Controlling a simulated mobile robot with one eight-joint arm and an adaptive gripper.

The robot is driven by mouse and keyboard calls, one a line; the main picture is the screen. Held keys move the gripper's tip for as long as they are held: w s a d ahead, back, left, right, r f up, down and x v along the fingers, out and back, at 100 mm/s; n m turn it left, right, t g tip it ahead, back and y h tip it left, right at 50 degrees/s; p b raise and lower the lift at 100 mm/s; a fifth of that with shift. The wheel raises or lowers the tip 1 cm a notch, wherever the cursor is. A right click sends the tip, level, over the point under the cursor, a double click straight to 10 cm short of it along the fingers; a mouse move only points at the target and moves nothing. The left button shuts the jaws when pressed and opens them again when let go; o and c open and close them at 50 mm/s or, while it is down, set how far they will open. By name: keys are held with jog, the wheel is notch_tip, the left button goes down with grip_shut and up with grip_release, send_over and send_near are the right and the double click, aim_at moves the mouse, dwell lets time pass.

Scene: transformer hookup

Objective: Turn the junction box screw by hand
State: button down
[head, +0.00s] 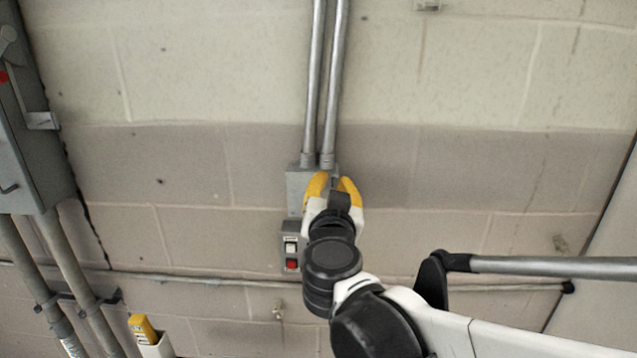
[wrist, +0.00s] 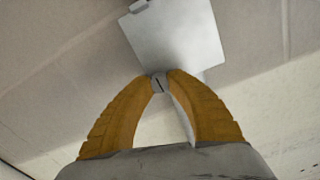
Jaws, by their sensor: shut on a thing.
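The junction box (head: 298,188) is a grey metal box on the block wall, at the bottom of two conduits. In the wrist view its flat plate (wrist: 178,38) fills the upper middle. A small round slotted screw (wrist: 159,83) sits at the plate's lower edge. My gripper (head: 334,178) has yellow fingers and covers the right part of the box in the head view. In the wrist view my gripper (wrist: 160,80) is shut with its fingertips on either side of the screw. The screw is hidden behind the fingers in the head view.
A switch box (head: 291,246) with a white and a red switch is just below the junction box. Two conduits (head: 325,80) rise above it. A large grey cabinet (head: 30,130) stands at the far left. The wall to the right is mostly clear.

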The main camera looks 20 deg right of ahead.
jog(key=shift+n, duration=0.3)
jog(key=n+p, duration=0.1)
jog(key=n, duration=0.2)
jog(key=shift+n, duration=0.3)
jog(key=n+p, duration=0.1)
jog(key=n, duration=0.3)
jog(key=shift+n, duration=0.3)
jog(key=n+p, duration=0.1)
jog(key=n, duration=0.3)
jog(key=shift+n, duration=0.3)
jog(key=n, duration=0.3)
jog(key=shift+n+p, duration=0.3)
jog(key=shift+p, duration=0.1)
jog(key=n, duration=0.8)
jog(key=shift+p, duration=0.4)
jog(key=n, duration=0.4)
jog(key=shift+n, duration=2.2)
